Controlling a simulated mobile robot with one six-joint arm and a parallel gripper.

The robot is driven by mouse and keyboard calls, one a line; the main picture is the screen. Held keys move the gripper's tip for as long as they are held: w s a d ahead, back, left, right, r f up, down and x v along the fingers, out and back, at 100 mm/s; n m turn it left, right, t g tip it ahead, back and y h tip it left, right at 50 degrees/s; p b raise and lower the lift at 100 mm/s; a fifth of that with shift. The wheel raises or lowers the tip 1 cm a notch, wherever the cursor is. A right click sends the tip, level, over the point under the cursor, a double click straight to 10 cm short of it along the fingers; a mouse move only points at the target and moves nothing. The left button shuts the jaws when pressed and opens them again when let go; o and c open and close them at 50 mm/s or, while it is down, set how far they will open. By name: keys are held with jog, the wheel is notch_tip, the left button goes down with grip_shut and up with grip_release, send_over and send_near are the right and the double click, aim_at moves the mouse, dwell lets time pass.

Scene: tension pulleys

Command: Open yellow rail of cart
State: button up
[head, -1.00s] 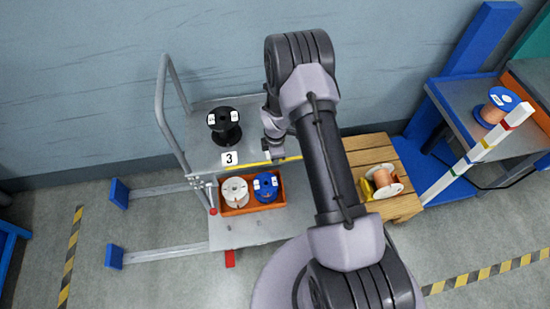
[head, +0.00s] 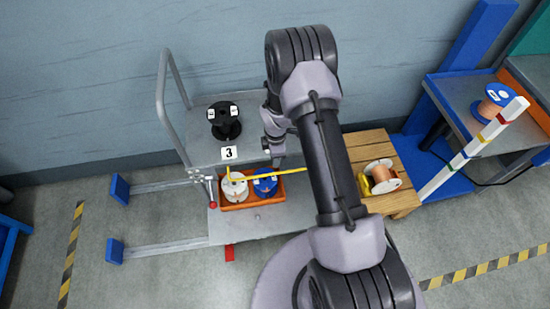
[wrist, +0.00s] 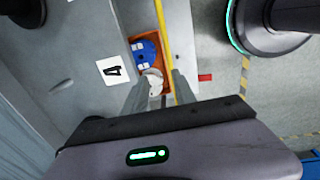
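The yellow rail (head: 257,177) of the grey cart (head: 245,240) stands out in front of the upper shelf, crossing above the orange bin (head: 222,206). It also shows in the wrist view (wrist: 163,35), running past the bin toward my fingers. My gripper (head: 277,162) is low at the upper shelf's front edge, just behind the rail. In the wrist view my gripper (wrist: 160,92) has its fingers apart, with the rail close to the inner side of the right finger. Whether they touch is unclear. My arm hides the cart's right end.
The bin holds a white spool (head: 234,186) and a blue spool (head: 265,183). A black spool (head: 225,122) stands on the upper shelf. A wooden crate (head: 402,202) with a copper spool (head: 381,174) is to the right. A wall is behind the cart.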

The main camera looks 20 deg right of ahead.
notch_tip(320, 180, up, 15)
jog(key=s+p, duration=0.1)
jog(key=p, duration=0.3)
jog(key=shift+s+a, duration=0.1)
jog(key=s+a+r+m+t, duration=0.1)
jog(key=s+a+r+m, duration=0.15)
jog(key=r, duration=0.45)
jog(key=s+a+r+m, duration=0.1)
jog(key=r+m, duration=0.2)
jog(key=r, duration=0.3)
jog(key=s+a+r+m+t, duration=0.1)
jog(key=s+r+m, duration=0.15)
jog(key=r, duration=0.45)
jog(key=s+a+r+m+t+y+b, duration=0.1)
jog(key=s+a+r+m, duration=0.2)
jog(key=s, duration=0.6)
jog(key=s+a+r+m+t+y+b, duration=0.1)
jog(key=s+a+r+m+t, duration=0.1)
jog(key=s+r+m, duration=0.5)
jog(key=shift+s+a+m, duration=0.6)
jog(key=shift+s+m, duration=0.3)
jog(key=shift+m, duration=0.2)
